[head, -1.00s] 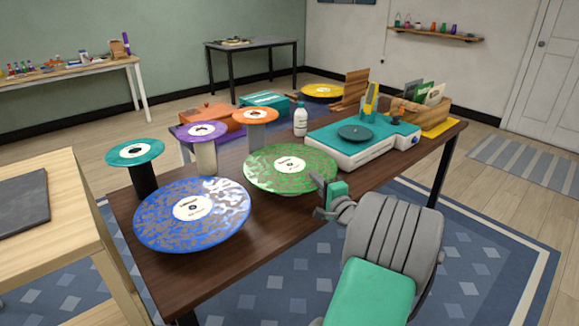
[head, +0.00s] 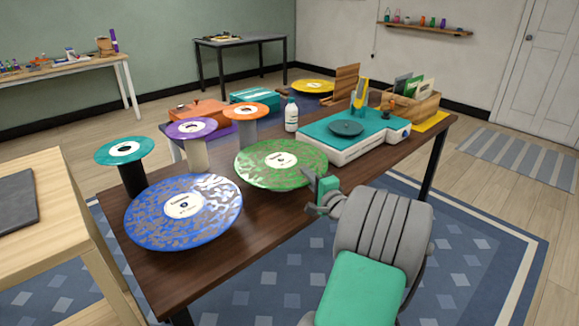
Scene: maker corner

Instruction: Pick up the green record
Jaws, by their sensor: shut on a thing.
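The green record (head: 262,175) is a large disc with grey mottling and a white label. It sits level, a little above the dark wooden table (head: 262,232), near the middle of the head view. My gripper (head: 315,182) is at the record's right front edge, shut on its rim. What supports the record underneath is hidden.
A blue mottled record (head: 155,222) lies close to the left. Smaller teal (head: 103,152), purple (head: 172,130) and orange (head: 242,110) records stand on posts behind. A white bottle (head: 291,115) and a turquoise turntable (head: 325,128) stand behind and right.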

